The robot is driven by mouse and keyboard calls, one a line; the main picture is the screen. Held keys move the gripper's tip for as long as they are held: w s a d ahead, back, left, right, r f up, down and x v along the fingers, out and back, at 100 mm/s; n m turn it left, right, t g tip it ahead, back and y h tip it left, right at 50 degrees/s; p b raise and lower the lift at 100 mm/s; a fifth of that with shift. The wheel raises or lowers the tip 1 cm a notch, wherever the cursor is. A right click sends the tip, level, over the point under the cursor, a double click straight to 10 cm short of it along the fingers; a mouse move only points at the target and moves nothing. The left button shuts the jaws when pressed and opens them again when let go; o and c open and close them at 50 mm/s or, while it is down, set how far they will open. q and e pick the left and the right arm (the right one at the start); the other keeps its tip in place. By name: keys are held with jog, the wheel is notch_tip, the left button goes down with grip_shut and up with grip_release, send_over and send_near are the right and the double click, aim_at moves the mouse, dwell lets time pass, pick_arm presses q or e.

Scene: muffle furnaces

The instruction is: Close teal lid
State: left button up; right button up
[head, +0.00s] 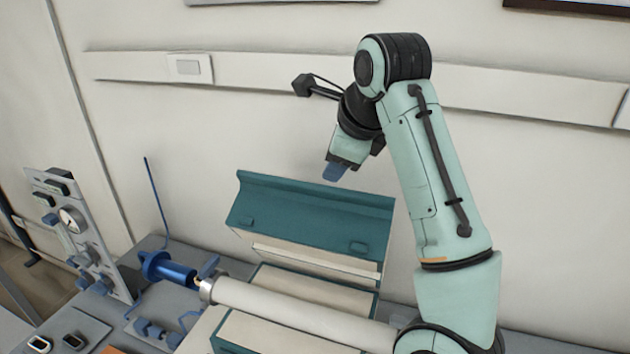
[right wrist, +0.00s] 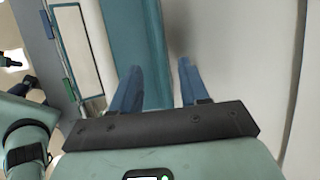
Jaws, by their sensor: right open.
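The teal lid (head: 310,220) of the tube furnace stands raised at the back of its body, open, in the head view. The lower half of the furnace (head: 270,332) lies below it, with a white tube (head: 300,318) along it. My right gripper (head: 335,172) is above and behind the lid's top edge, apart from it in the head view. In the right wrist view its two blue fingers (right wrist: 156,85) are spread with nothing between them, and the teal lid (right wrist: 135,35) shows just beyond the left finger. My left gripper is not in view.
A blue end fitting (head: 170,270) sits at the tube's left end. A gauge panel (head: 75,225) stands at the left, with small devices (head: 72,342) on the bench before it. The wall with a white rail (head: 270,75) is close behind the lid.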

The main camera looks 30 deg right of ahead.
aim_at(322, 187)
jog(key=x, duration=1.2)
jog(key=shift+w+f, duration=0.15)
jog(key=shift+f, duration=0.2)
grip_shut()
